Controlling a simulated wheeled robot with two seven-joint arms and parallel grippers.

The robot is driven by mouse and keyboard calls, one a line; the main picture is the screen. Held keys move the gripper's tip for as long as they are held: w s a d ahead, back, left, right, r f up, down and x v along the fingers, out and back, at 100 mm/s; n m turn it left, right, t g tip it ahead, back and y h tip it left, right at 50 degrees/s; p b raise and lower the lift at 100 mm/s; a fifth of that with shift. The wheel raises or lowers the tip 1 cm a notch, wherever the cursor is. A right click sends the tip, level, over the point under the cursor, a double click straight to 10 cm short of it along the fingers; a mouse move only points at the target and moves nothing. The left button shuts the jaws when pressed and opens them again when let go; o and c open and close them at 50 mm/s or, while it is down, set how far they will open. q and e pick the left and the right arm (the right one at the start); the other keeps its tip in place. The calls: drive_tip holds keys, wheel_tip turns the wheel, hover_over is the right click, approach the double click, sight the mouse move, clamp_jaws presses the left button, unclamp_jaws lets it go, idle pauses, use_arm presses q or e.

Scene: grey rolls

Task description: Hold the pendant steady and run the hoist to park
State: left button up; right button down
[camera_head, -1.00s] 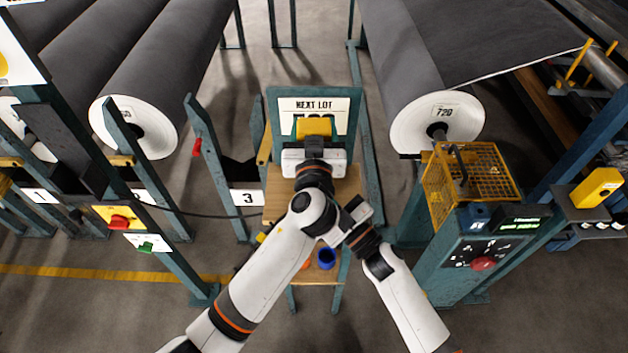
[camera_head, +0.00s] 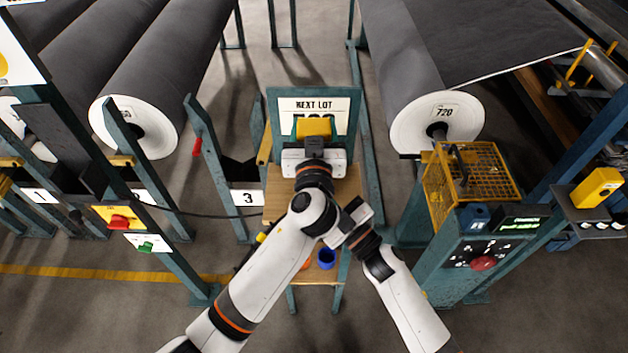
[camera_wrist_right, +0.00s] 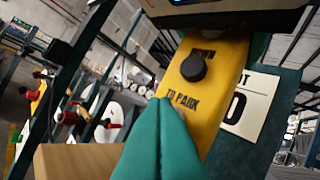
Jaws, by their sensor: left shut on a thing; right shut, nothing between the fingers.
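The yellow pendant (camera_head: 314,127) is in front of the NEXT LOT board in the head view. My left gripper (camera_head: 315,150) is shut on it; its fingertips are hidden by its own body. In the right wrist view the pendant (camera_wrist_right: 205,85) is tilted and bears a black round button (camera_wrist_right: 194,67) and the words "DOWN" and "TO PARK". My right gripper's teal fingers (camera_wrist_right: 158,90) are shut and empty, overlapping the pendant's lower left edge. Whether they touch it I cannot tell. In the head view the right gripper is largely hidden behind my left arm.
The NEXT LOT board (camera_head: 345,112) stands behind the pendant. A wooden shelf (camera_head: 347,200) with a blue cup (camera_head: 326,258) is below my arms. Large grey rolls (camera_head: 170,75) lie at left. A yellow cage (camera_head: 475,172) and control post (camera_head: 470,255) stand at right.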

drive_tip(key=shift+s, duration=3.3)
use_arm(q)
drive_tip(key=o, duration=1.5)
